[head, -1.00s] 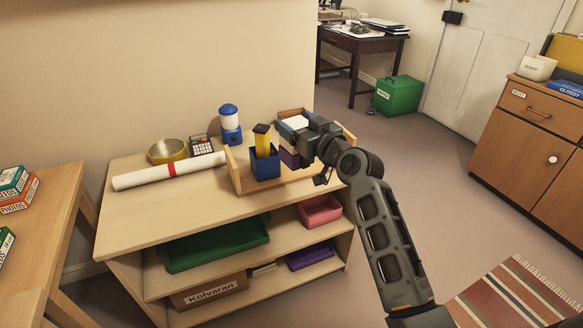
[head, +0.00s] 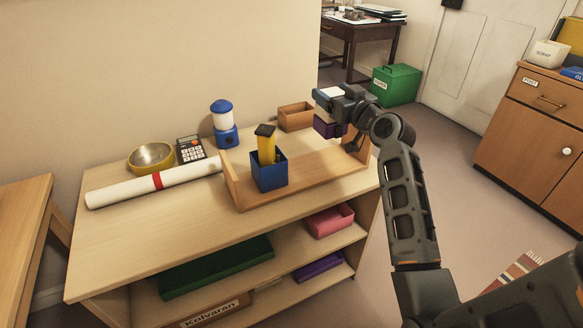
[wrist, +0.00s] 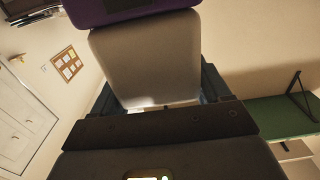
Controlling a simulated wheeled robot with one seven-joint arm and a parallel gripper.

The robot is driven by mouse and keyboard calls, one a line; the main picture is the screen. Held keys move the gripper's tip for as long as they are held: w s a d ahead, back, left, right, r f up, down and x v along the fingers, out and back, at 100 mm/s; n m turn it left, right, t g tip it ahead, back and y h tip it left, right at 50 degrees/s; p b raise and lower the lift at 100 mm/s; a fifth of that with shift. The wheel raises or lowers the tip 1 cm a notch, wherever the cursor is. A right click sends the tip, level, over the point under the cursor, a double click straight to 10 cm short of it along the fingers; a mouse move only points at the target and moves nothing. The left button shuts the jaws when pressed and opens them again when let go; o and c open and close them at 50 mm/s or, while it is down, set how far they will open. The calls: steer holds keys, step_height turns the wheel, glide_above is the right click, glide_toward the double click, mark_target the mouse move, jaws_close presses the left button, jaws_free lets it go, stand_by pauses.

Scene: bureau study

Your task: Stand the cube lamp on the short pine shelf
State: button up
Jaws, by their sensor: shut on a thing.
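The cube lamp, with a pale block body and a purple base (head: 328,127), is in my gripper (head: 334,98), which is shut on it. In the wrist view the lamp's pale body (wrist: 145,60) fills the space between the fingers, and its purple base shows at the top edge. In the head view the fingers hide much of the body. The lamp is held up over the right end of a low wooden rack (head: 318,172) on the bench. I cannot identify the short pine shelf for certain; a green board on a black bracket and a pale ledge (wrist: 295,150) show in the wrist view.
On the bench top (head: 150,230) are a blue pot (head: 269,172) with a yellow thing in it, a blue lantern (head: 225,125), a wooden box (head: 296,117), a calculator (head: 191,149), a bowl (head: 151,158) and a white roll (head: 120,190). Open floor lies to the right.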

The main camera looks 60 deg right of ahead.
mark_target(329, 130)
steer(key=f, duration=0.2)
steer(key=f+b, duration=0.1)
steer(key=f, duration=0.1)
steer(key=f+b, duration=0.1)
steer(key=f, duration=0.1)
steer(key=shift+w+d+f, duration=0.2)
steer(key=shift+w+d, duration=0.05)
steer(key=shift+w, duration=0.05)
steer(key=shift+f+b, duration=0.6)
steer(key=shift+f, duration=1.5)
steer(key=shift+f, duration=0.2)
steer(key=o, duration=1.6)
steer(key=shift+c, duration=0.2)
